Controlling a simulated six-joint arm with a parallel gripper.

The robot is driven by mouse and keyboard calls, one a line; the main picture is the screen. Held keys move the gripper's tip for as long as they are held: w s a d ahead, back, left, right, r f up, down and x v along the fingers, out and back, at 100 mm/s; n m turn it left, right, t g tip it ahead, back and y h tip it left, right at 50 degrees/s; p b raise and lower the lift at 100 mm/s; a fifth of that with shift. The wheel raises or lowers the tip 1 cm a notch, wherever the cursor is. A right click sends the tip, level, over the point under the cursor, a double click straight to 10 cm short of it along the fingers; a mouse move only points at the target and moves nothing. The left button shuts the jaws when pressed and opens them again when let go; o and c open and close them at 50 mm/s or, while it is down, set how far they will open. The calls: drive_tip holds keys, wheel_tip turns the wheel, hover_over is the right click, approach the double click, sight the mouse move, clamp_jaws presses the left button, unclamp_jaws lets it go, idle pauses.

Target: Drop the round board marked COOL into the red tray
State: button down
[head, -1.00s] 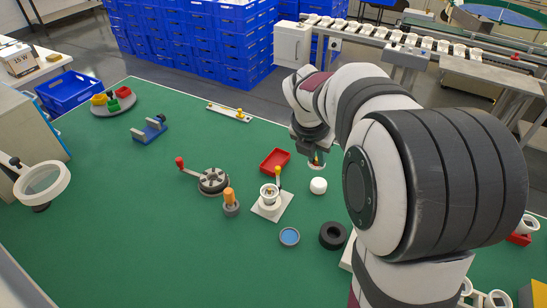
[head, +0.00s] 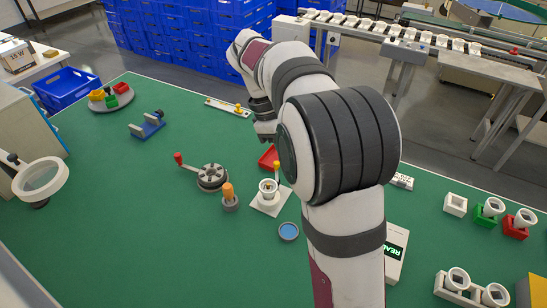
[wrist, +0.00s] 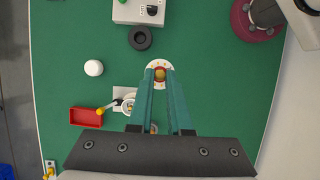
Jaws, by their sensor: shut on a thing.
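A small round white board (wrist: 152,66) with coloured marks and a yellowish knob in its middle sits between the tips of my gripper (wrist: 160,73) in the wrist view. My gripper is shut on it; any lettering is too small to read. In the head view my gripper (head: 265,132) hangs above the far part of the green table, and I cannot make out the board there. The red tray (head: 266,158) lies nearer than the gripper, partly hidden by my arm. In the wrist view the empty red tray (wrist: 86,117) is left of and below the board.
A white stand (head: 267,208) with a cup and yellow lever is beside the tray. Nearby are an orange-handled tool (head: 229,197), a grey round fixture (head: 212,178) and a blue dish (head: 288,231). A black ring (wrist: 140,38) and white puck (wrist: 94,68) show in the wrist view.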

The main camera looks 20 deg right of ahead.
drive_tip(key=w+a+m+g+y, duration=0.1)
drive_tip(key=a+m+y, duration=0.25)
drive_tip(key=m, duration=0.65)
drive_tip(key=m+t, duration=0.9)
drive_tip(key=m, duration=2.7)
hover_over(274, 157)
drive_tip(key=s+d, duration=0.2)
wheel_tip(274, 157, down, 17)
drive_tip(key=shift+h, duration=0.25)
drive_tip(key=shift+w+a+f, duration=0.1)
drive_tip(key=shift+a+f, duration=0.05)
drive_tip(key=shift+f, duration=1.15)
drive_tip(key=shift+w+a+f, duration=0.1)
drive_tip(key=shift+f, duration=1.15)
drive_tip(key=c, duration=0.8)
unclamp_jaws()
drive_tip(key=shift+o, duration=0.2)
